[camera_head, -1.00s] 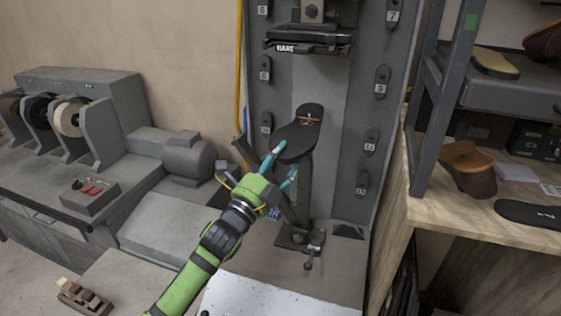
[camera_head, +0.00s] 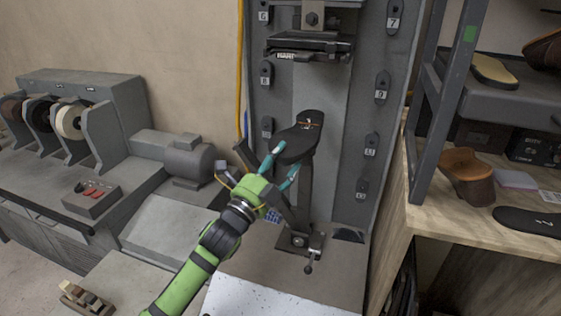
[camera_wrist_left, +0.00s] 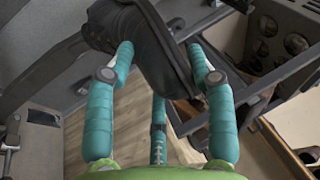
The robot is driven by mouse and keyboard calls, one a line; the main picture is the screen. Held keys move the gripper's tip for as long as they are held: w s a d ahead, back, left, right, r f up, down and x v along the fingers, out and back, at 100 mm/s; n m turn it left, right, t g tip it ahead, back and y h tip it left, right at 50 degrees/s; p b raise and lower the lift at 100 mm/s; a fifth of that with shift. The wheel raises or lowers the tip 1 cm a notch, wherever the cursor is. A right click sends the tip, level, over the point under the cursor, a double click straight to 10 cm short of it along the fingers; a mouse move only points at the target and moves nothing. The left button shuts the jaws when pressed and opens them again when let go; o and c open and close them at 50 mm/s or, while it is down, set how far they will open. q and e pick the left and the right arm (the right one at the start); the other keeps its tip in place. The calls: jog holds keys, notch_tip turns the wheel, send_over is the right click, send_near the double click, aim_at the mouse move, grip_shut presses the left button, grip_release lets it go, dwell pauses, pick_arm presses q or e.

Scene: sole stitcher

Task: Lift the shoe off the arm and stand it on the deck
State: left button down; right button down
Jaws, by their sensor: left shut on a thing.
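The dark shoe (camera_head: 294,146) is sole up at the top of the stitcher's upright arm (camera_head: 304,196) in the head view. My left gripper (camera_head: 281,166) is shut on its near end, with teal fingers on both sides. In the left wrist view the dark shoe (camera_wrist_left: 165,62) sits between the fingers (camera_wrist_left: 163,70). I cannot tell whether the shoe still touches the arm, as the contact is hidden. The grey deck (camera_head: 335,268) lies below, around the arm's foot. My right gripper is out of view.
A black press head (camera_head: 308,52) hangs above the shoe. A grey back panel (camera_head: 345,190) with numbered soles stands behind. A wooden bench (camera_head: 440,215) with a brown shoe (camera_head: 467,172) is at right. A finishing machine (camera_head: 95,110) stands at left. The deck's front area is clear.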

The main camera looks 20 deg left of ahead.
pick_arm(q)
jog(key=shift+a+r+p, duration=0.1)
jog(key=shift+r+p, duration=0.2)
jog(key=shift+r, duration=0.75)
jog(key=shift+d+r+p, duration=0.2)
jog(key=shift+r+p, duration=0.7)
jog(key=shift+p, duration=0.2)
jog(key=shift+s+r+p, duration=0.15)
jog(key=shift+r+p, duration=0.2)
jog(key=shift+s+r+p, duration=0.15)
jog(key=shift+r+p, duration=0.7)
jog(key=shift+d+r, duration=0.15)
jog(key=shift+r, duration=0.1)
jog(key=shift+s, duration=0.1)
